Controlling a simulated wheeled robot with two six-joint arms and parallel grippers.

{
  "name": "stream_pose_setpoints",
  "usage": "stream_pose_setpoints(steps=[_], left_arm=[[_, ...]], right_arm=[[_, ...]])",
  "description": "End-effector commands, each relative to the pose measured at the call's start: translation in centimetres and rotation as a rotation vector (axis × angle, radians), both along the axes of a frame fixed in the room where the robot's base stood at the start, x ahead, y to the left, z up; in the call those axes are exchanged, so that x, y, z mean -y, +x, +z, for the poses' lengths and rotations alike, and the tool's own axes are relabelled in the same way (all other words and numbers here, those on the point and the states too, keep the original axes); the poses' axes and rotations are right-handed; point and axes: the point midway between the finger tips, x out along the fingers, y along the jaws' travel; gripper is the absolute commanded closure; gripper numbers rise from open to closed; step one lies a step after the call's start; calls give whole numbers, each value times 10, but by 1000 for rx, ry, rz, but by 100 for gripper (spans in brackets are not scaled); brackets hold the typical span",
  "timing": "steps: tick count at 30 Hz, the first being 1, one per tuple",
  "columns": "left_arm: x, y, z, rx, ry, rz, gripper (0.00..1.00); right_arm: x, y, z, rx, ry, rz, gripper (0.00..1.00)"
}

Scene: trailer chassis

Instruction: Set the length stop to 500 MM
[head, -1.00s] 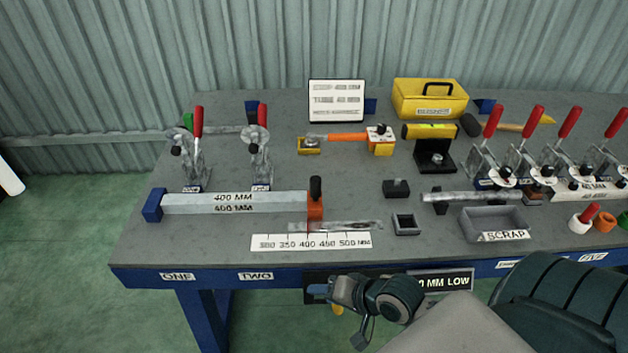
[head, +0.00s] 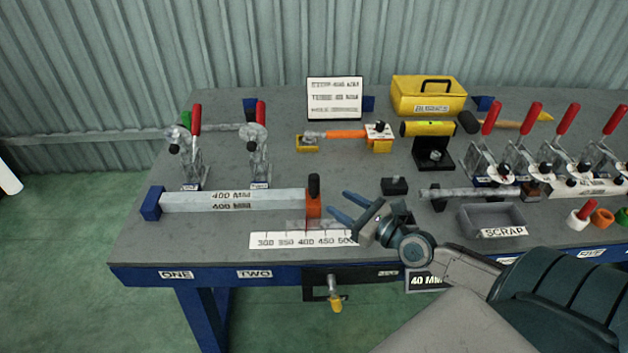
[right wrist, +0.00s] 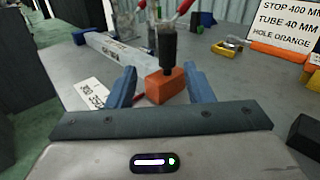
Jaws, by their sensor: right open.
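The orange length stop (head: 314,208) with its upright black knob (head: 314,186) stands at the right end of the pale bar marked 400 MM (head: 235,201). It is behind the scale strip (head: 285,240), roughly above the 400 mark. My right gripper (head: 341,204) is open and empty, just right of the stop, its blue fingers pointing at it. In the right wrist view the stop (right wrist: 165,86) and knob (right wrist: 167,46) lie ahead, between the open fingertips (right wrist: 159,72); contact is not clear. My right gripper hides the strip's right end. My left gripper is not in view.
Two red-handled clamps (head: 195,150) stand behind the bar. A small black block (head: 394,186), a grey scrap tray (head: 492,220) and a round bar (head: 470,192) lie to the right. A sign (head: 335,98) at the back reads stop 400 MM.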

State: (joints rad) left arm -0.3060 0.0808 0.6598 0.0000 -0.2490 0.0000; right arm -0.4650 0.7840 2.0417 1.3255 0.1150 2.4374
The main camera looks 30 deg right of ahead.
Motion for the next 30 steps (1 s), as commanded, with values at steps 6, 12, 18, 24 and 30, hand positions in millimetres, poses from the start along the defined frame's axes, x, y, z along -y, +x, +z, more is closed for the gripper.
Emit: stream_pose_setpoints(steps=[6, 12, 18, 24, 30], left_arm=[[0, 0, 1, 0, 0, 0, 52], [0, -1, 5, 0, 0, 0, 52], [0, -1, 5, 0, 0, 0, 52], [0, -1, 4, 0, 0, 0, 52], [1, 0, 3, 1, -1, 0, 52]], right_arm=[[9, 10, 5, 5, 80, -30, 53], [3, 33, 7, 6, 82, -29, 53], [-5, 64, 5, 6, 79, -28, 53], [-12, 91, 5, 5, 77, -27, 53], [-15, 106, 4, 3, 75, -26, 53]])
